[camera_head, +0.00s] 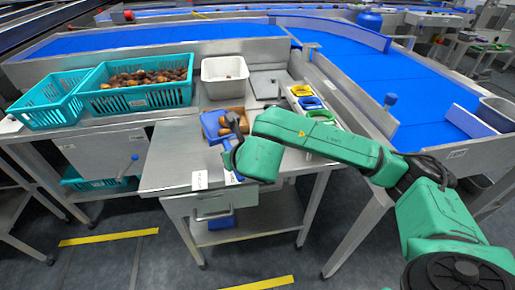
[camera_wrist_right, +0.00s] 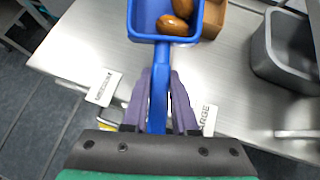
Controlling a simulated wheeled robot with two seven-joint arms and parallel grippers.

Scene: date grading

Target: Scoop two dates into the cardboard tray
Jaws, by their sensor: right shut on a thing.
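A blue scoop (camera_head: 211,126) is over the front steel table, and its pan (camera_wrist_right: 137,22) shows at the top of the right wrist view. Two glossy brown dates (camera_wrist_right: 173,25) lie in the pan, partly cut off by the frame edge. My right gripper (camera_wrist_right: 159,85) is shut on the scoop's blue handle (camera_wrist_right: 158,105). In the head view this gripper (camera_head: 231,150) is largely hidden by its own wrist. The brown cardboard tray (camera_wrist_right: 215,18) is beside the pan, at its right; in the head view it (camera_head: 240,112) is partly hidden. My left gripper is in neither view.
A teal crate (camera_head: 135,99) holds many dates; an empty-looking teal crate (camera_head: 45,115) is left of it. A white tub (camera_head: 225,88) stands behind. Coloured-handled tools (camera_head: 311,103) lie at the right. A grey container (camera_wrist_right: 262,65) and label cards (camera_wrist_right: 103,88) show in the wrist view.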

